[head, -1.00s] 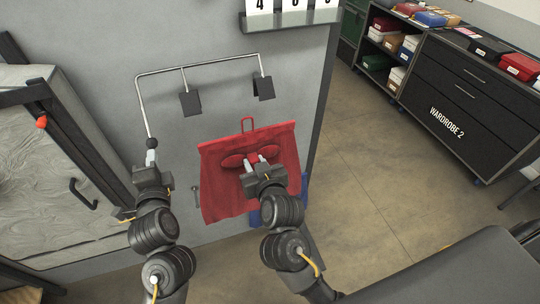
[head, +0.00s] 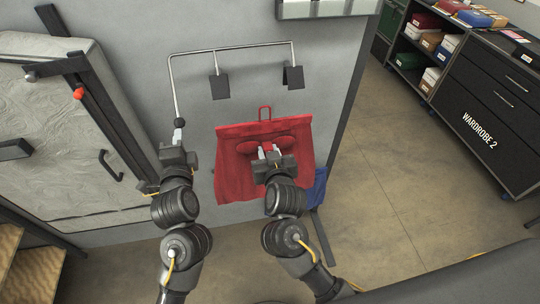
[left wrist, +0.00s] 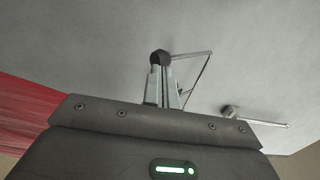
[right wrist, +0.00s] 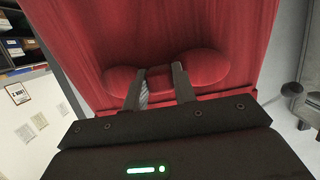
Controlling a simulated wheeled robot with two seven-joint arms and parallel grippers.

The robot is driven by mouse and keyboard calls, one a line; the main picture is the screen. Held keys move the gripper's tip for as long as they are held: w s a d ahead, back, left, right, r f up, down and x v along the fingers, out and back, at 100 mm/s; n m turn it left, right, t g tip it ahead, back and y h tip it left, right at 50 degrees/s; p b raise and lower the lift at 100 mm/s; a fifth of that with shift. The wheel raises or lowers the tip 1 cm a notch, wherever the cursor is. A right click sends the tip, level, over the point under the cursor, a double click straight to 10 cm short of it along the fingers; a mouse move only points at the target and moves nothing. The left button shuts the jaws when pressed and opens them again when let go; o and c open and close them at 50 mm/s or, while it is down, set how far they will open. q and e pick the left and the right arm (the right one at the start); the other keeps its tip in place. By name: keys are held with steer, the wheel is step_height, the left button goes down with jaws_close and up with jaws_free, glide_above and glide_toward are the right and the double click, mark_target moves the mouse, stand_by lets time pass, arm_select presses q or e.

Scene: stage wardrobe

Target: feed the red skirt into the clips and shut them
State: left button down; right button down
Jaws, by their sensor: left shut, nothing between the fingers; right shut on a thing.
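The red skirt (head: 238,165) hangs below two dark clips, the left clip (head: 219,86) and the right clip (head: 293,77), apart from both. The clips are on a thin metal rod frame (head: 232,48) at the grey wall. My right gripper (head: 269,150) is shut on the skirt at its front, between two rounded red bulges, also seen in the right wrist view (right wrist: 160,80). My left gripper (head: 178,138) is shut and empty just below the dark knob (head: 179,123) at the frame's lower end; whether they touch is unclear.
A shelf ledge (head: 325,9) juts from the wall above the clips. A blue thing (head: 317,188) shows behind the skirt's lower right. A padded panel with a black handle (head: 110,165) is at left. The dark wardrobe cabinet (head: 480,105) stands at right across open floor.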

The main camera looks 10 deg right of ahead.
steer(key=shift+w, duration=5.2)
step_height(320, 180, up, 6)
steer(key=shift+w+r, duration=0.2)
steer(key=shift+w, duration=0.25)
steer(key=shift+r, duration=0.1)
